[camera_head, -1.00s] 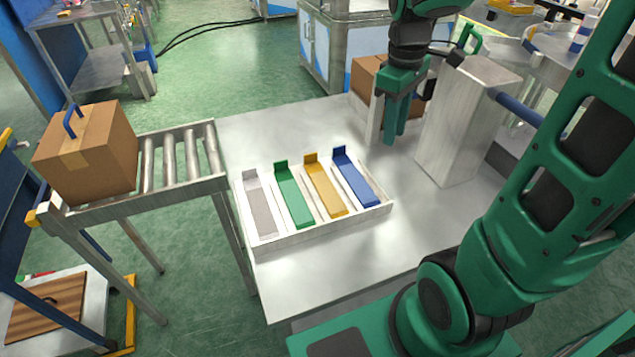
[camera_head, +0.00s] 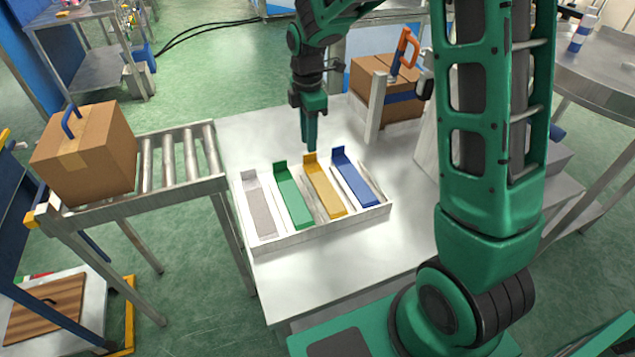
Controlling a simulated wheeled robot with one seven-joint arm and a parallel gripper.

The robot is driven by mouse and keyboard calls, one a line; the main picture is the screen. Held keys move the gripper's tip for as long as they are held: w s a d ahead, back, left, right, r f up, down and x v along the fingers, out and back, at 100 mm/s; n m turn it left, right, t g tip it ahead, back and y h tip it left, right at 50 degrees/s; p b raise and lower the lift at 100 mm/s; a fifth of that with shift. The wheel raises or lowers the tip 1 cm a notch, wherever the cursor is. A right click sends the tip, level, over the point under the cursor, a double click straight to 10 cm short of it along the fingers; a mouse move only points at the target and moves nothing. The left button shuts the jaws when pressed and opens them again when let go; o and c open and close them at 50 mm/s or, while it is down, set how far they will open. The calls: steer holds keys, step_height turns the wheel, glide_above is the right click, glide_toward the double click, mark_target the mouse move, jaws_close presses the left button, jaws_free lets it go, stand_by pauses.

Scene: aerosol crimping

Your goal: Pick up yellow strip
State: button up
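The yellow strip (camera_head: 325,190) lies in a compartment of a white tray (camera_head: 318,237) on the metal table, between the green strip (camera_head: 292,196) and the blue strip (camera_head: 355,178). It has an upright tab at its far end. My gripper (camera_head: 309,146) points down just above that tab. Its fingers line up one behind the other in this view, so their gap is hidden. I cannot tell whether they touch the tab. A grey strip (camera_head: 258,204) lies in the leftmost compartment.
A roller conveyor (camera_head: 180,158) with a cardboard box (camera_head: 85,155) stands at the left. Another cardboard box (camera_head: 402,107) stands at the table's back right, beside a white upright post (camera_head: 375,108). The table (camera_head: 330,273) is clear in front of the tray.

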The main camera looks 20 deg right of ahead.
steer(key=shift+d+f, duration=0.2)
steer(key=shift+f, duration=1.2)
steer(key=shift+d+f, duration=0.15)
steer(key=shift+f, duration=1.25)
jaws_close()
